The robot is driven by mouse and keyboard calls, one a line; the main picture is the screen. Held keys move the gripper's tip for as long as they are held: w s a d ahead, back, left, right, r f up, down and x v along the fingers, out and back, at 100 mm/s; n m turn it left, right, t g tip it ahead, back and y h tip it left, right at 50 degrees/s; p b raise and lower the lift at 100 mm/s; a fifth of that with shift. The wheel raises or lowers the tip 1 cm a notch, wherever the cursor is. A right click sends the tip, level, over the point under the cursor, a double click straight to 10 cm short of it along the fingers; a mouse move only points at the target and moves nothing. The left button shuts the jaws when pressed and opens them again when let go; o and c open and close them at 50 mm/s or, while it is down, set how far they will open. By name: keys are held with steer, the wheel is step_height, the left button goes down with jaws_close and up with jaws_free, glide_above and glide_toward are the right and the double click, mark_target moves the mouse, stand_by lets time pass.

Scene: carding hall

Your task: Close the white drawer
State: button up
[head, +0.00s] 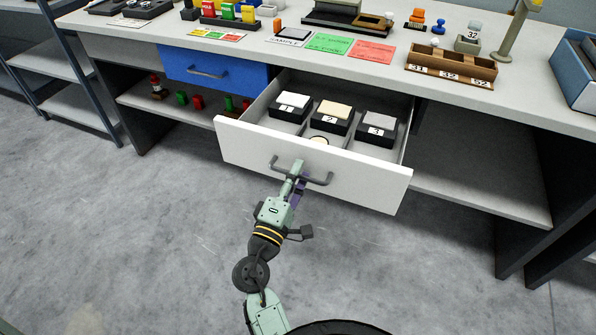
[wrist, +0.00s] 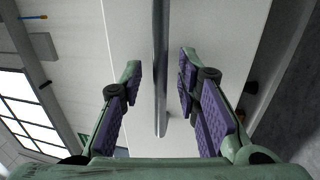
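The white drawer (head: 365,183) is pulled out from under the bench. Its front also shows close up in the wrist view (wrist: 225,40). The grey bar handle (head: 321,180) is on the middle of the front. In the wrist view the handle (wrist: 160,70) runs between the two fingers of my gripper (wrist: 160,72), with a gap on each side. My gripper is open around the handle and also shows at the drawer front in the head view (head: 296,178). Contact between fingertips and drawer front cannot be told.
Inside the drawer are black boxes with lids numbered 1 (head: 292,104), 2 (head: 333,115) and 3 (head: 378,127), and a small round item (head: 319,141). A blue drawer (head: 215,70) to the left looks shut. The floor in front is clear.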

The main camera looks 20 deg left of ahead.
steer(key=shift+c, duration=0.5)
jaws_close()
